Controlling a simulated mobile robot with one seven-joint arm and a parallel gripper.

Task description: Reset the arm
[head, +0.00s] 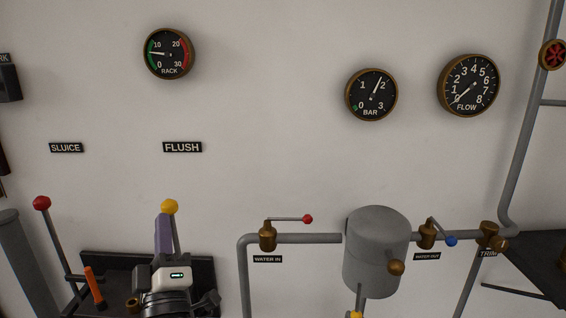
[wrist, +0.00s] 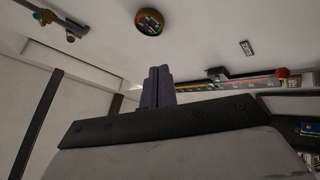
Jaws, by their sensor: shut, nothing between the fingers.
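My gripper (head: 163,236) shows low left in the head view, its purple-grey fingers pointing up. Behind it stands the lever with the yellow knob (head: 169,206), under the FLUSH label (head: 182,147); I cannot tell whether they touch. My white wrist with a small green display is below the fingers. In the wrist view the gripper (wrist: 157,88) has its two fingers together with nothing between them. The lower part of the yellow-knobbed lever is partly hidden by my arm.
A red-knobbed lever (head: 42,203) and an orange handle (head: 94,287) stand to the left. A grey tank (head: 376,252) with pipes and valves stands to the right. RACK (head: 169,54), BAR (head: 371,95) and FLOW (head: 468,86) gauges hang above.

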